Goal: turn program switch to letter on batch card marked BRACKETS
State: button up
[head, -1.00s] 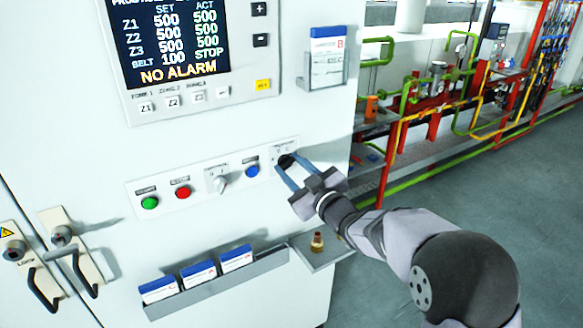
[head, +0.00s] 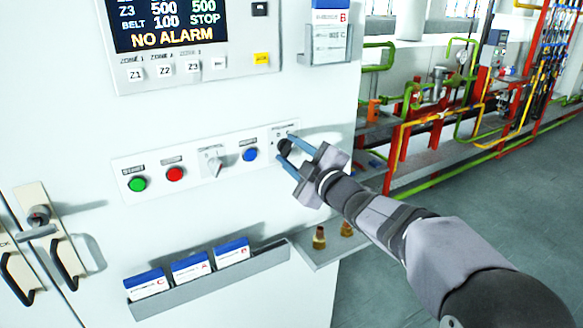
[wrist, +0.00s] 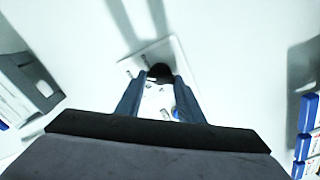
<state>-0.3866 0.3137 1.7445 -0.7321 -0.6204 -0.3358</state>
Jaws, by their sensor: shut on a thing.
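The program switch is a black round knob (head: 285,147) on a small pale plate at the right end of the button row. It also shows in the wrist view (wrist: 160,72) between my fingertips. My gripper (head: 287,153) has its two blue fingers shut on the knob, one on each side. The knob's pointer and the plate's letters are too small or hidden to read. Three blue-topped batch cards stand in a low tray (head: 140,309), seeming to bear C (head: 146,284), A (head: 190,266) and B (head: 232,251). Their words are unreadable.
Left of the switch are a blue button (head: 250,155), a grey selector (head: 211,161), a red button (head: 175,174) and a green button (head: 138,184). Brass pieces stand on a small shelf (head: 310,255).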

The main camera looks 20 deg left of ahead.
jog(key=n+b, duration=0.1)
jog(key=n, duration=0.1)
jog(key=n+b, duration=0.3)
jog(key=b, duration=0.1)
jog(key=shift+f+n, duration=0.35)
jog(key=shift+n, duration=0.05)
jog(key=n+b, duration=0.3)
jog(key=shift+n+b, duration=0.6)
jog(key=shift+n, duration=0.6)
jog(key=shift+r, duration=0.1)
jog(key=o, duration=1.1)
jog(key=shift+c, duration=0.2)
jog(key=shift+s+d, duration=0.1)
jog(key=b+v, duration=0.1)
jog(key=v, duration=0.6)
jog(key=shift+b, duration=0.35)
